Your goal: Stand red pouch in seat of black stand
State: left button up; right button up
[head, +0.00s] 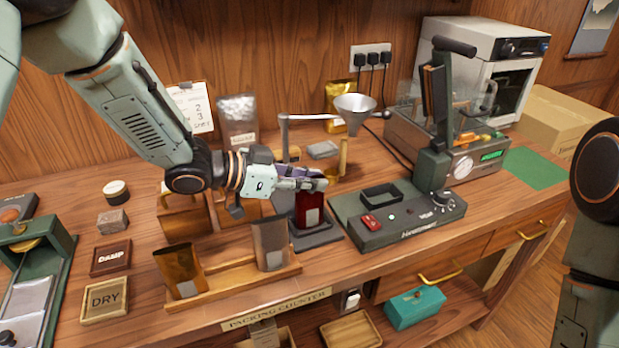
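The red pouch (309,212) has a pale label and is upright, with its lower end at the black stand (318,238) on the counter. Whether its base rests fully in the seat cannot be made out. My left gripper (308,181) reaches in from the left, level, at the top of the red pouch. Its fingers are close together on the pouch's top edge, which they hide. My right arm shows at the right edge, but its gripper is out of view.
A wooden rack (232,280) with a brown pouch (180,270) and a grey-brown pouch (270,243) stands in front. A funnel (355,108) on an arm rises behind the stand. A dark green sealer (398,215) stands close on the right.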

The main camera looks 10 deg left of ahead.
pick_arm(q)
jog(key=o, duration=0.4)
jog(key=shift+s+d+r, duration=0.1)
jog(key=shift+a, duration=0.2)
jog(key=v, duration=1.1)
jog(key=shift+s+a+r, duration=0.15)
jog(key=shift+s+a, duration=0.05)
